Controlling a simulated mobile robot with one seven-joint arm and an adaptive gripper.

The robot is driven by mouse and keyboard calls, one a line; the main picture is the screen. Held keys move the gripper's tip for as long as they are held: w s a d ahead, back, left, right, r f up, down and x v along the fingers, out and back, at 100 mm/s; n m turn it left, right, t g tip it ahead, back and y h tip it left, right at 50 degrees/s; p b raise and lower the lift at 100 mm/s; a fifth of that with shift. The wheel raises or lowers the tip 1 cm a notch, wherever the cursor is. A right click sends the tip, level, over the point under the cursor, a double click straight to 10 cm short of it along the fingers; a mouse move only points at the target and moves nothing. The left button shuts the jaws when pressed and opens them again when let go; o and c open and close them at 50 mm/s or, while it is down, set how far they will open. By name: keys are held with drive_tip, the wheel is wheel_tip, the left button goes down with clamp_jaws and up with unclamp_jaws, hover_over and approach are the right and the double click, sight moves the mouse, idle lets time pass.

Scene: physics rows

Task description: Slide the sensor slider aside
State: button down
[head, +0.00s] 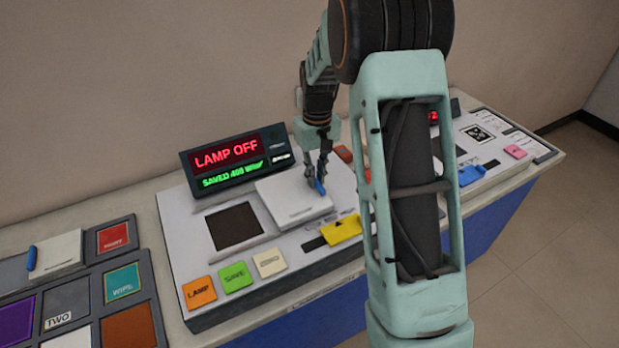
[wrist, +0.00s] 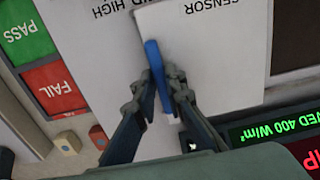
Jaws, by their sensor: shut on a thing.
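The sensor slider (head: 290,203) is a white plate on the console. It sits to the right of a dark square window (head: 235,226), which is uncovered. The slider carries a blue bar handle (head: 319,187) near its right edge. In the wrist view the slider (wrist: 215,60) bears the upside-down word SENSOR, and the blue handle (wrist: 153,52) stands between my fingertips. My gripper (head: 319,176) is shut on the handle; it also shows in the wrist view (wrist: 158,86). The fingers hide part of the handle.
A display (head: 232,161) reading LAMP OFF stands behind the window, close to my gripper. A yellow tab (head: 342,229) and LAMP, SAVE and ZERO buttons (head: 235,277) lie along the front. Another panel with a blue-handled plate (head: 57,254) is at left.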

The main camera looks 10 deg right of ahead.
drive_tip(key=shift+w+d+r, duration=0.1)
drive_tip(key=shift+w+d, duration=0.05)
drive_tip(key=shift+d, duration=0.15)
drive_tip(key=c, duration=2)
unclamp_jaws()
wheel_tip(320, 180, up, 12)
